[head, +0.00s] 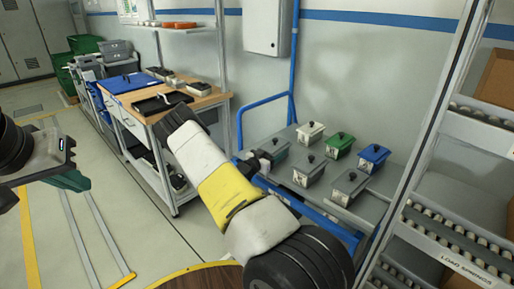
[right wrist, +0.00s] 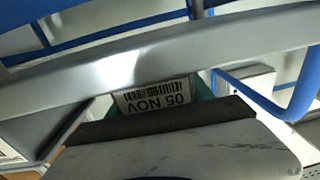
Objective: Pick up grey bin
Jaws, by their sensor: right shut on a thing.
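A grey-green bin (head: 273,152) stands at the cart's left end. My right gripper (head: 259,161) is at this bin's left side, shut and apparently on its knob; my arm partly hides the contact. In the right wrist view a teal-edged bin shows a label (right wrist: 157,96) reading "05 NOV". My left gripper (head: 72,181) is far left, away from the bins; its jaws are not clear.
White (head: 310,133), green (head: 339,146) and blue (head: 373,158) bins stand along the cart's back. A blue cart rail (head: 266,103) rises behind my right gripper. A roller rack (head: 450,235) is at the right, and a wooden workbench (head: 195,101) at the left.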

